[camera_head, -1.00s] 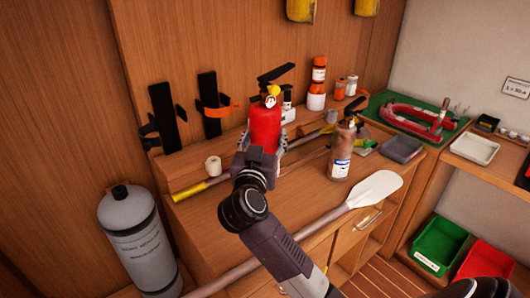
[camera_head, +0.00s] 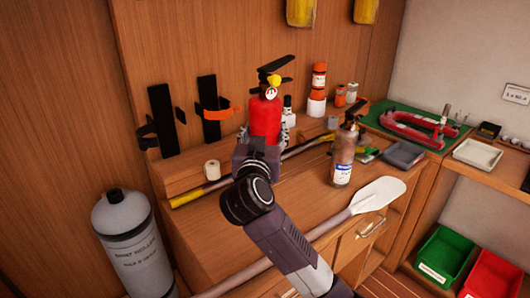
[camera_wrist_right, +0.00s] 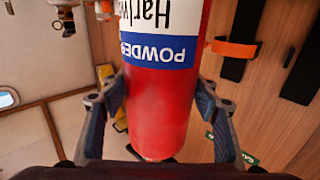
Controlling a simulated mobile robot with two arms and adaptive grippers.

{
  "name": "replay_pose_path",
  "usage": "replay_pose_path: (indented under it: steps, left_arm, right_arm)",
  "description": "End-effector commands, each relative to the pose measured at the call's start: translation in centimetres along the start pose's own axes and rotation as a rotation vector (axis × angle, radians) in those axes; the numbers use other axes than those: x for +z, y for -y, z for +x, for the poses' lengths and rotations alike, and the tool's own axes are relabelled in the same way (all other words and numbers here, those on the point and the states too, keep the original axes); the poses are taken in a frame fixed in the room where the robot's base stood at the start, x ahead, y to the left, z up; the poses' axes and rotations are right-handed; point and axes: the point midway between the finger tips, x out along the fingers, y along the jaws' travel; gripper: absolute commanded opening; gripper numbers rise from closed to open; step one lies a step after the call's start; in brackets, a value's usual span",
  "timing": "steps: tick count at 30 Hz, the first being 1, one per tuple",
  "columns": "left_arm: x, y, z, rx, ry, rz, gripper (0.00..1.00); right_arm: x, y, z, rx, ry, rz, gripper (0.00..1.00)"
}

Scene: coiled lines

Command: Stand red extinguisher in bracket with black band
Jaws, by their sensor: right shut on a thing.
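The red extinguisher (camera_head: 266,118) is held upright above the bench by my right gripper (camera_head: 257,150). In the right wrist view the red cylinder (camera_wrist_right: 160,95) sits between the two fingers of the gripper (camera_wrist_right: 160,112), its label upside down in the picture. The bracket with the black band (camera_head: 164,117) is on the wood wall at the left, and looks empty. The bracket with the orange band (camera_head: 209,108) is beside it, between it and the extinguisher. The orange band (camera_wrist_right: 233,48) also shows in the right wrist view. My left gripper is not in view.
A brown extinguisher (camera_head: 343,158) stands on the bench at the right. A paddle (camera_head: 378,195) lies along the front, and a yellow-ended pole (camera_head: 187,199) lies behind. A white roll (camera_head: 212,169) stands below the brackets. A grey cylinder (camera_head: 134,247) stands at the lower left.

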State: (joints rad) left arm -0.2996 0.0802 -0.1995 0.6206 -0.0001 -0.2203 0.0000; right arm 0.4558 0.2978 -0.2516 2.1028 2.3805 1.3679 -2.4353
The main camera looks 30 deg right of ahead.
Motion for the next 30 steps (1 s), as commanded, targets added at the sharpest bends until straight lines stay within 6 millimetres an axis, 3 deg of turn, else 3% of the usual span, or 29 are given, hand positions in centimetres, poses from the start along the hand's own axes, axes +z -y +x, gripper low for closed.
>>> replay_pose_path:
  steps: [18,30]
  left_arm:
    - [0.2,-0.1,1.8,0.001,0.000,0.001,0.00]
    - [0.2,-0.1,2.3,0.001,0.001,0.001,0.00]
  right_arm:
    - [12.0,0.0,0.0,-0.001,-0.010,-0.001,0.00]
    - [15.1,0.0,0.0,-0.001,-0.012,0.001,0.00]
